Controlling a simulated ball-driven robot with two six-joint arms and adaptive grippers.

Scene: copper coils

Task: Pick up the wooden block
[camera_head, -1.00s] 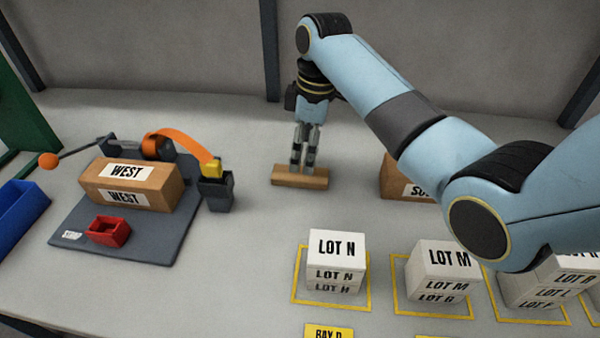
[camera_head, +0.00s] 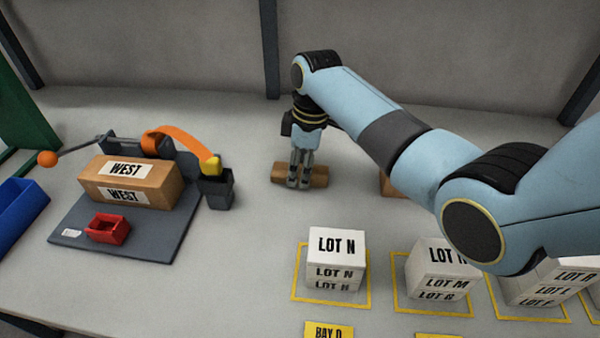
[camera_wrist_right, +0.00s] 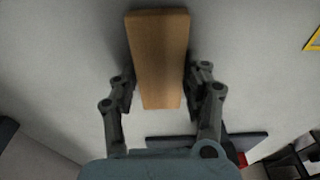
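The wooden block (camera_head: 317,176) is a small light-brown bar lying flat on the grey table near its back middle. In the right wrist view the block (camera_wrist_right: 160,58) runs lengthwise between the two fingers. My right gripper (camera_head: 300,182) points straight down over the block, its fingers lowered to the block's level and hiding part of its middle. In the right wrist view the right gripper (camera_wrist_right: 159,90) is open, with a finger on each side of the block and a small gap visible on at least the left. My left gripper is not in view.
A brown box marked WEST (camera_head: 128,190) sits on a dark stamp board (camera_head: 140,240) at left, with a red tray (camera_head: 107,229). White LOT N boxes (camera_head: 335,245) and other lot stacks stand in front. A partly hidden brown box (camera_head: 390,185) is right of the block.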

